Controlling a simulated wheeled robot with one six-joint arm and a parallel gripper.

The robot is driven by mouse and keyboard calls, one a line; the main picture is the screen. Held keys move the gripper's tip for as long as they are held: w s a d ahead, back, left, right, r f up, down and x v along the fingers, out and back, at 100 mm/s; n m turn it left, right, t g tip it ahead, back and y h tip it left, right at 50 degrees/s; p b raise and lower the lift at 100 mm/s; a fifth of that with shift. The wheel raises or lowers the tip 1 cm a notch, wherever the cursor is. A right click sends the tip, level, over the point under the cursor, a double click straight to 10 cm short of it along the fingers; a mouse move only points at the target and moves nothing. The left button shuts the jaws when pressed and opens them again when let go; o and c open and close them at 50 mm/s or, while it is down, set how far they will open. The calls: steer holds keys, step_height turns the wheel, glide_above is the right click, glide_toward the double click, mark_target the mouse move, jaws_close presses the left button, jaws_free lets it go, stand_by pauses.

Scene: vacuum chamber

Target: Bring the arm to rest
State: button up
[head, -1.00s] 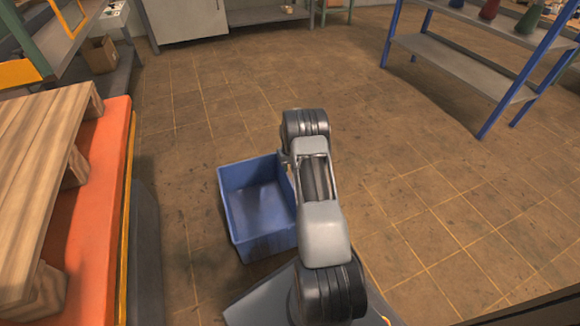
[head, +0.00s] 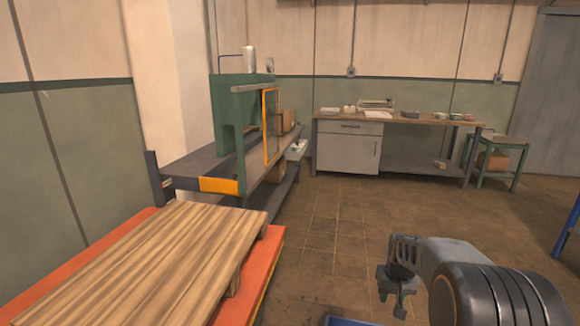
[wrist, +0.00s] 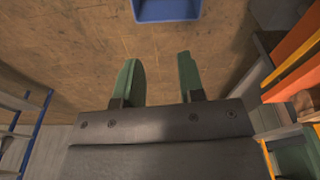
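My arm (head: 450,258) reaches in from the lower right of the head view, folded close to the camera. My gripper shows in the wrist view (wrist: 157,78) with its two green fingers spread apart and nothing between them. It points down toward the brown tiled floor. In the head view only a dark part near the arm's end shows, and I cannot make out the fingers there.
A blue bin (wrist: 168,11) stands on the floor, with its rim at the bottom of the head view (head: 345,321). A wooden pallet (head: 150,262) lies on an orange platform (head: 262,262) at left. A workbench (head: 400,119) stands behind. The middle floor is clear.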

steer(key=s+a+r+p, duration=0.3)
steer(key=s+r+p, duration=0.2)
steer(key=r, duration=0.4)
steer(key=s+a+r+n+t+p, duration=0.1)
steer(key=s+a+r+p, duration=0.3)
steer(key=r, duration=0.5)
steer(key=s+a+r+t+p, duration=0.1)
steer(key=s+a+r+p, duration=0.3)
steer(key=s+r+p, duration=0.3)
steer(key=s+r, duration=0.2)
steer(key=s, duration=0.1)
steer(key=shift+a+r+p, duration=0.15)
steer(key=shift+a+p, duration=0.1)
steer(key=shift+p, duration=0.05)
steer(key=shift+s+a+n+y, duration=0.1)
steer(key=shift+n+y, duration=0.2)
